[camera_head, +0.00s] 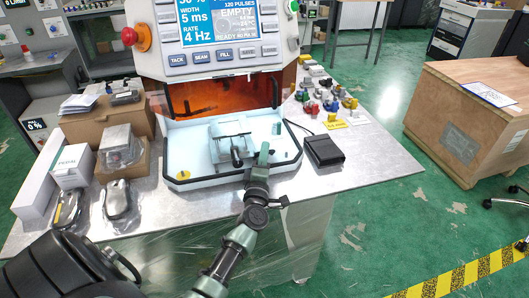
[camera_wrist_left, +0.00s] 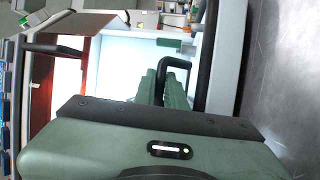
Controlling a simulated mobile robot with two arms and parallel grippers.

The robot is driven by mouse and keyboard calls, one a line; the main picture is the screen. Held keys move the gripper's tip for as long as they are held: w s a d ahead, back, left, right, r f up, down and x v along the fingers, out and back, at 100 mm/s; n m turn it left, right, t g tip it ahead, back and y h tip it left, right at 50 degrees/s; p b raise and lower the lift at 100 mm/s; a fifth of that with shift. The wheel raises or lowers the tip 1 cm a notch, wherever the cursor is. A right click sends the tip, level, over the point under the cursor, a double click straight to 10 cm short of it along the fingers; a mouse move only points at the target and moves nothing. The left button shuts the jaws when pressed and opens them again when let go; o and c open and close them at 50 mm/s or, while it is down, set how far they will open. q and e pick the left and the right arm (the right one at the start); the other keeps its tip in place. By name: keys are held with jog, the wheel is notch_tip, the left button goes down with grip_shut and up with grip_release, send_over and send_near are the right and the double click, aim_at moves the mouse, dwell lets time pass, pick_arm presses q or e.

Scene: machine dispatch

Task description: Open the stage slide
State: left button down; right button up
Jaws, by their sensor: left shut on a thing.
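The laser machine (camera_head: 215,55) stands on the table with a white bay (camera_head: 190,168) at its front. A clear, pale stage block (camera_head: 229,142) sits in the bay, with a black handle (camera_head: 236,159) on its near side. My left gripper (camera_head: 262,157) reaches over the bay's front rim from below, close to the handle's right. In the left wrist view its green fingers (camera_wrist_left: 164,86) are shut on a bent black bar (camera_wrist_left: 178,63), which looks like this handle. The fingers hide part of the bar. My right gripper is not in view.
An orange window (camera_head: 220,95) lies behind the bay. A black box (camera_head: 324,150) stands close on the right, and several coloured parts (camera_head: 325,106) lie beyond it. Cardboard boxes (camera_head: 107,125) and bagged items crowd the left. The bay's black-trimmed rim (camera_head: 180,187) runs under my gripper.

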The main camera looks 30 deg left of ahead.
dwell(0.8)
pick_arm(q)
jog(key=s+d+p, duration=0.1)
jog(key=s+d, duration=0.2)
jog(key=d, duration=0.1)
jog(key=s+d+p, duration=0.1)
jog(key=s+d, duration=0.3)
jog(key=c, duration=1.8)
grip_release()
jog(key=shift+w, duration=0.1)
jog(key=shift+o, duration=0.2)
jog(key=b+v, duration=0.1)
jog(key=v, duration=0.6)
jog(key=shift+s, duration=0.35)
